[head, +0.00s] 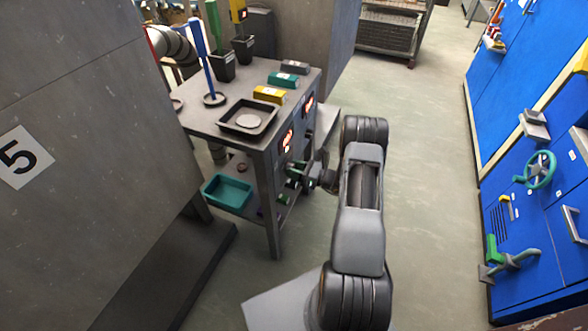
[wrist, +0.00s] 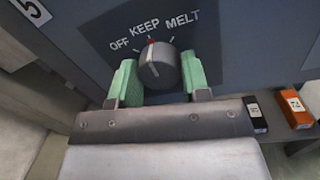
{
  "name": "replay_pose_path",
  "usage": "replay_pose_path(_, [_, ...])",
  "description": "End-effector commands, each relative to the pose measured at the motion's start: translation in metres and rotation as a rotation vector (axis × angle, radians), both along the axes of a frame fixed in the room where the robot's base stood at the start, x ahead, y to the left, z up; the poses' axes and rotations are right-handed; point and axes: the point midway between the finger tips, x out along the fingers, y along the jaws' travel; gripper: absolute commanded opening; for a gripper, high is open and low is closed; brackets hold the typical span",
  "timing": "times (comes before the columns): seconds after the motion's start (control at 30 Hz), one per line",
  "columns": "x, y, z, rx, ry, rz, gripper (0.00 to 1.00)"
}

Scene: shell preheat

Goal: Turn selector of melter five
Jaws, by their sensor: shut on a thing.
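The selector (wrist: 164,68) is a round grey knob on a dark panel marked OFF, KEEP and MELT, in the wrist view. Its white line and red tip point up at KEEP. My gripper (wrist: 158,75) has a green finger on each side of the knob and is shut on it. A white plate with a 5 (wrist: 32,10) is partly in view at the upper left. In the head view my gripper (head: 308,176) is at the front face of the grey bench (head: 222,131); the knob cannot be made out there.
A tray (head: 248,134) and yellow and green blocks lie on the bench top. A teal bin (head: 227,191) is on its lower shelf. A grey cabinet (head: 80,100) marked 5 stands left. Blue cabinets (head: 533,215) with a green handwheel (head: 541,169) stand right. Floor between is clear.

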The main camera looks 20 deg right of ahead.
Motion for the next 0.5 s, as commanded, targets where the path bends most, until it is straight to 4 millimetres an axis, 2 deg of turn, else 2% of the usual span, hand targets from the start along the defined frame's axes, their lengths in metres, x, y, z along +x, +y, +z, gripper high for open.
replay_pose_path(0.33, [-0.0009,0.0004,-0.001,0.002,0.003,0.001,0.19])
replay_pose_path(0.37, [-0.0009,0.0004,-0.001,0.002,0.003,0.001,0.44])
replay_pose_path(0.5, [-0.0007,0.0004,-0.0008,0.001,0.003,0.001,0.57])
